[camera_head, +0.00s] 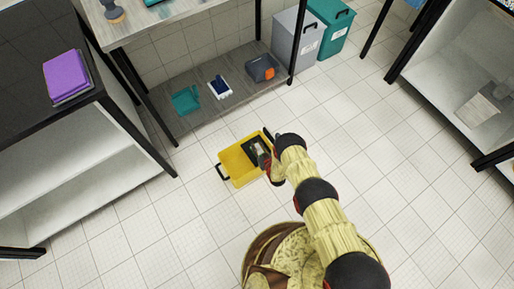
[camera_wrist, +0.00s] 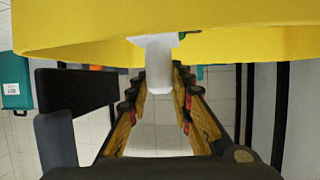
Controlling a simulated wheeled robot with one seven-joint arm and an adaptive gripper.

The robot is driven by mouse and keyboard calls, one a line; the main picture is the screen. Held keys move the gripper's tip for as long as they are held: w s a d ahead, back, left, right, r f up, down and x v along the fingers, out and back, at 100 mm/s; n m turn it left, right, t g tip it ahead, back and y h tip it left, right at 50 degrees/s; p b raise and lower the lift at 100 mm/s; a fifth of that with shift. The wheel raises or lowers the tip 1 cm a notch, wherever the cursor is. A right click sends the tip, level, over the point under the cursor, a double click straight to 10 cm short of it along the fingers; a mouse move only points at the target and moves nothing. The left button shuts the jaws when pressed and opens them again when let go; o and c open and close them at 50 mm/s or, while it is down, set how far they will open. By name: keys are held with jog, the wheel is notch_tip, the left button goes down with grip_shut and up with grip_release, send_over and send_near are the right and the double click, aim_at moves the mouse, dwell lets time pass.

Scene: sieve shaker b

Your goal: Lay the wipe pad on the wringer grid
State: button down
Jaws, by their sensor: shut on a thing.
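The yellow bucket (camera_head: 240,175) stands on the tiled floor at the centre of the head view. The dark wringer grid (camera_head: 249,145) covers its upper right part. My gripper (camera_head: 262,155) is over that grid, pointing down. In the wrist view my fingers are shut on a pale, narrow grip piece (camera_wrist: 159,68), seemingly the wipe pad's handle. A sliver of teal (camera_wrist: 188,37) shows at its far end. The rest of the pad is hidden by the yellow wall (camera_wrist: 80,25) of the bucket. I cannot tell whether the pad touches the grid.
A purple block (camera_head: 66,75) lies on the dark bench at left. A low shelf (camera_head: 205,125) behind the bucket holds a teal dustpan (camera_head: 186,100), a white-and-blue brush (camera_head: 219,87) and a grey-orange item (camera_head: 262,68). Grey (camera_head: 297,42) and teal (camera_head: 330,30) bins stand behind. Floor at right is clear.

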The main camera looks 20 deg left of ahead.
jog(key=shift+f, duration=0.25)
jog(key=c, duration=1.7)
grip_release()
jog(key=shift+f, duration=0.1)
jog(key=shift+o, duration=0.6)
jog(key=shift+w, duration=0.1)
jog(key=p+v, duration=0.5)
jog(key=v, duration=0.7)
